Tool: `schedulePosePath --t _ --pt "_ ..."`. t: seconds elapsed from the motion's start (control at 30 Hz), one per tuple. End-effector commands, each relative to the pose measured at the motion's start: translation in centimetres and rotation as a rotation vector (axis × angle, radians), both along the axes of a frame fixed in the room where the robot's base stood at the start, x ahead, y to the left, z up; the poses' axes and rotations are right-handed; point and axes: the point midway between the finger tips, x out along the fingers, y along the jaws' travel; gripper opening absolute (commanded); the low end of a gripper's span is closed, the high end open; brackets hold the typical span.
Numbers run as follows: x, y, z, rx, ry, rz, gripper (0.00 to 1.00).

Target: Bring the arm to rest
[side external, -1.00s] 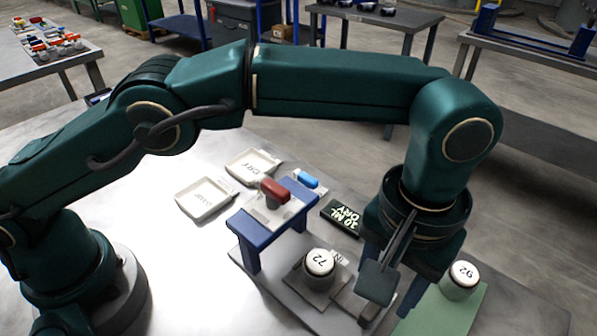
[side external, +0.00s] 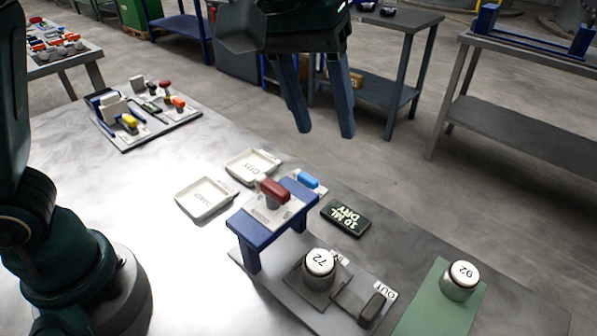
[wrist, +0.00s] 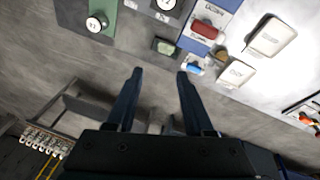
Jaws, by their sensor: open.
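My gripper (side external: 322,134) is open and empty, high above the far side of the table, with its two blue fingers apart and pointing down. It also shows in the wrist view (wrist: 158,72), touching nothing. A jar marked 72 (side external: 319,262) sits on the press base in front of the bridge. A jar marked 92 (side external: 463,274) stands on the green mat (side external: 433,310) at the right.
Two white trays (side external: 207,207), one labelled DRY (side external: 254,166), lie left of the bridge. A tool board (side external: 146,112) lies at the far left. Open space surrounds my raised gripper.

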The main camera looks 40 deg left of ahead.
Motion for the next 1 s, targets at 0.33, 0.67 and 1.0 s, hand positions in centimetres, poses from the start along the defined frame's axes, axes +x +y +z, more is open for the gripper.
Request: schedulePosePath --t 0.33,0.67,1.0 --pt "-5.2 9.0 2.0 0.025 -0.154 0.044 0.53" --pt "-11.4 13.4 -2.8 0.131 -0.251 -0.029 0.53" --pt "-13.0 13.7 -6.8 0.213 -0.250 -0.218 0.53"
